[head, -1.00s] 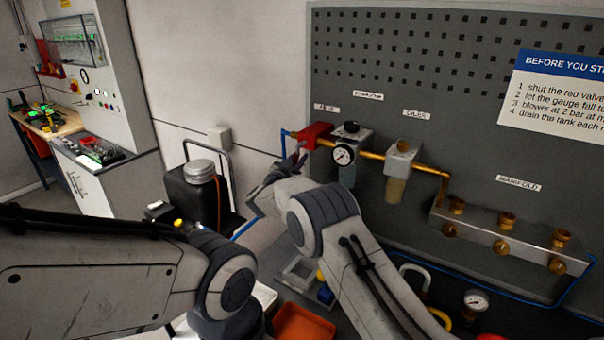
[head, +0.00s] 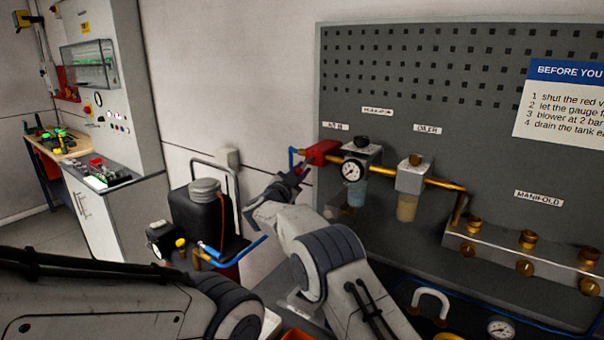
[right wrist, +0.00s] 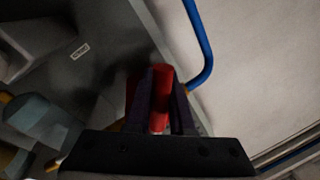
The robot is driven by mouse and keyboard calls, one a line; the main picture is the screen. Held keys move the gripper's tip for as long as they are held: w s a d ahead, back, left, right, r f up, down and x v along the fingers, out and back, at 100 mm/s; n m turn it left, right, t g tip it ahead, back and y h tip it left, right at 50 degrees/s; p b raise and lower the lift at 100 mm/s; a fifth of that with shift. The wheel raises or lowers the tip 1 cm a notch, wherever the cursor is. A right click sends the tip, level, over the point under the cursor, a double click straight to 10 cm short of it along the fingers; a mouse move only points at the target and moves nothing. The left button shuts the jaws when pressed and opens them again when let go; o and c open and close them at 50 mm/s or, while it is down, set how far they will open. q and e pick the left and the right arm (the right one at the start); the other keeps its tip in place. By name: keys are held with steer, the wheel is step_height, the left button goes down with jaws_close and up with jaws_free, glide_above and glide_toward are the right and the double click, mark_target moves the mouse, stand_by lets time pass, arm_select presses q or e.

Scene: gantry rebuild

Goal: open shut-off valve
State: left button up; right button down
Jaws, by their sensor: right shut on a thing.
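The red shut-off valve (head: 322,152) is at the left end of the brass pipe on the grey panel, beside the "AIR IN" label. It also shows in the right wrist view (right wrist: 161,98) as a red part between my fingers. My right gripper (head: 302,170) reaches up to the valve from the lower left. In the right wrist view my right gripper (right wrist: 160,112) is shut on the red part, a finger on each side. The fingers hide part of it, and I cannot tell the handle's exact angle. My left arm enters at lower left; its gripper is out of view.
A gauge (head: 353,170) on the regulator and the oiler (head: 410,188) sit right of the valve. A brass-fitted manifold (head: 520,255) is lower right. A blue pipe (right wrist: 200,42) runs close to the valve. A black tank (head: 200,215) with a tubular frame stands left of my gripper.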

steer(key=shift+a, duration=0.1)
steer(key=c, duration=0.8)
jaws_free()
steer(key=shift+s, duration=0.15)
steer(key=shift+s+a+f+b, duration=0.1)
steer(key=shift+s+a+b, duration=0.05)
steer(key=shift+s+b, duration=0.15)
steer(key=b+v, duration=0.3)
steer(key=v, duration=0.6)
steer(key=shift+s+a+b, duration=0.1)
steer(key=shift+s+b, duration=0.2)
